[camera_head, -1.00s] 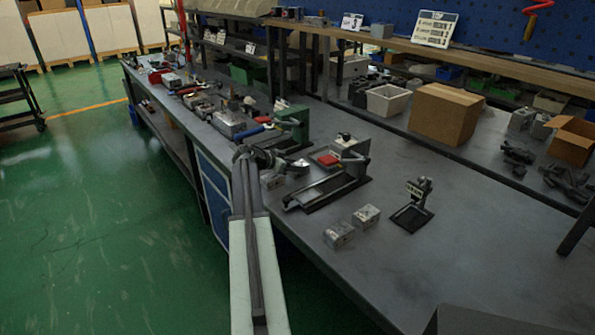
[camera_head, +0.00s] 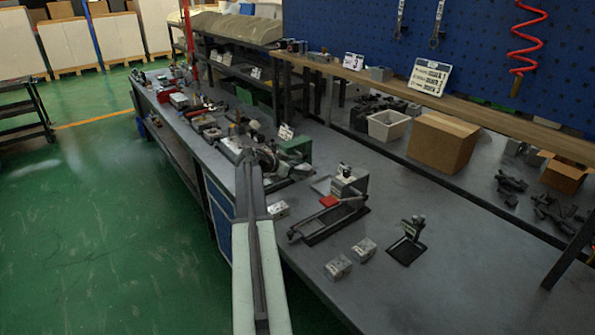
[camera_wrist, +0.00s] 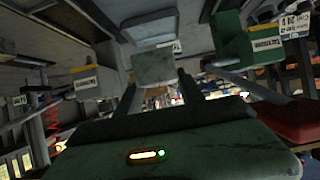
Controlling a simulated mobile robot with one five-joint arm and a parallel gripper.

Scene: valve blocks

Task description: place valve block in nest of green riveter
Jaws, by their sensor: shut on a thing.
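My gripper (camera_wrist: 158,92) is shut on a grey valve block (camera_wrist: 154,68), seen between its two fingers in the wrist view. In the head view my gripper is a small dark shape beyond the end of my arm, and the held block cannot be made out. The green riveter (camera_head: 296,147) stands on the bench just right of and beyond my gripper. A green body with a yellow-edged label, apparently the riveter (camera_wrist: 236,40), shows at upper right in the wrist view. Its nest cannot be made out.
Loose blocks (camera_head: 338,267), (camera_head: 364,249) and (camera_head: 278,209) lie on the bench (camera_head: 450,285). A grey press with a red part (camera_head: 345,190) and a small black stand (camera_head: 408,243) are nearby. A cardboard box (camera_head: 442,142) stands behind. The front right of the bench is clear.

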